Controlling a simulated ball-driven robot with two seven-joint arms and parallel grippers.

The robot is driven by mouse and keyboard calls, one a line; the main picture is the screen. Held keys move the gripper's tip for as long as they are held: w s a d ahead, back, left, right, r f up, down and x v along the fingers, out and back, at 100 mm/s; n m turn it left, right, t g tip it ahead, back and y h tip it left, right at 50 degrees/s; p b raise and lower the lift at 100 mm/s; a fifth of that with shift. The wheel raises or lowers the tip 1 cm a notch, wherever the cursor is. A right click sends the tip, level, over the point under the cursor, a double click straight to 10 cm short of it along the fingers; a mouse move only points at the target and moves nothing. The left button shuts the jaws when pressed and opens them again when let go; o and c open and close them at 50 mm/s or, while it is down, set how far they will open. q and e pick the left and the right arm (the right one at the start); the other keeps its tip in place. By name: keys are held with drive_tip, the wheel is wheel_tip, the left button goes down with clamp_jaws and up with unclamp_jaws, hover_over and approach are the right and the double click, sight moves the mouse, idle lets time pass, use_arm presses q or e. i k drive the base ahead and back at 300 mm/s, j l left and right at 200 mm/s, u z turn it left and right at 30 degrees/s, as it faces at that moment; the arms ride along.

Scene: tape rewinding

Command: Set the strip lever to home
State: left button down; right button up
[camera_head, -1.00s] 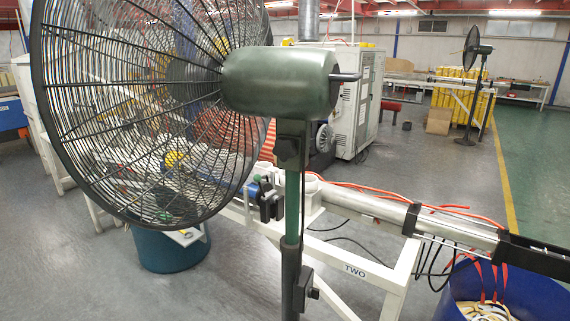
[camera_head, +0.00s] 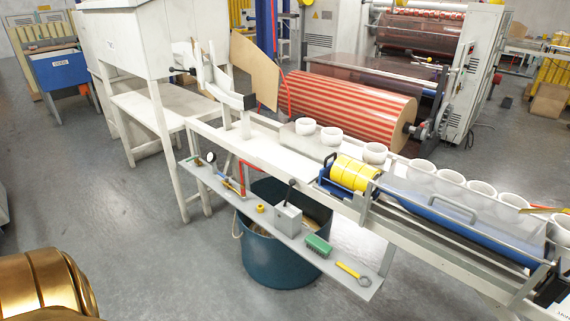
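A small grey box (camera_head: 288,219) stands on the narrow grey shelf (camera_head: 312,262) along the front of the white bench. A thin dark lever (camera_head: 290,192) sticks up from it, tilted slightly to the right; I cannot tell whether this is the strip lever or which setting is home. Yellow tape rolls (camera_head: 354,173) sit in a blue holder on the bench. Neither of my grippers shows.
A green block (camera_head: 318,245), a yellow wrench (camera_head: 352,270) and small tools lie on the shelf. A teal bin (camera_head: 262,258) stands beneath it. Several white rings (camera_head: 375,153) line the bench. Grey floor at front left is open.

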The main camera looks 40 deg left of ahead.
sight(292, 182)
drive_tip(key=i+j+z, duration=0.35)
drive_tip(key=j, duration=1.3)
drive_tip(key=j+z, duration=0.3)
drive_tip(key=j, duration=1.35)
drive_tip(key=k, duration=0.05)
